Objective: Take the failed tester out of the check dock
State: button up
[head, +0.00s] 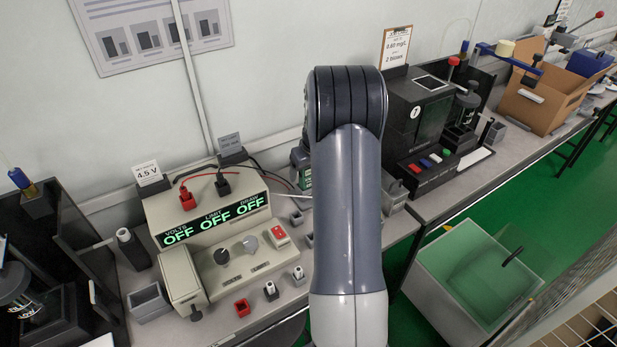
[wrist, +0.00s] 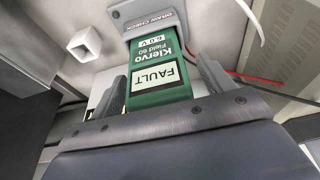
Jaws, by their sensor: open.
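The failed tester (wrist: 158,88) is green, with a label reading Klervo Field 60, 6.0 V, and a display reading FAULT. It sits in the grey check dock (wrist: 158,22) marked DRAW CHECK, in the upper middle of the wrist view. My gripper (wrist: 162,88) is open, with one finger on each side of the tester's near end. I see no clear contact between fingers and tester. In the head view my arm hides the dock and most of the gripper. A small green piece, likely the tester (head: 305,179), shows at the arm's left edge.
A white square socket (wrist: 85,44) stands left of the dock in the wrist view. A red wire (wrist: 262,82) runs to the right. In the head view a beige power supply (head: 215,235) stands left of my arm, and a black machine (head: 420,120) stands right.

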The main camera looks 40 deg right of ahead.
jog(key=shift+c, duration=0.2)
jog(key=c, duration=1.1)
jog(key=shift+r, duration=0.1)
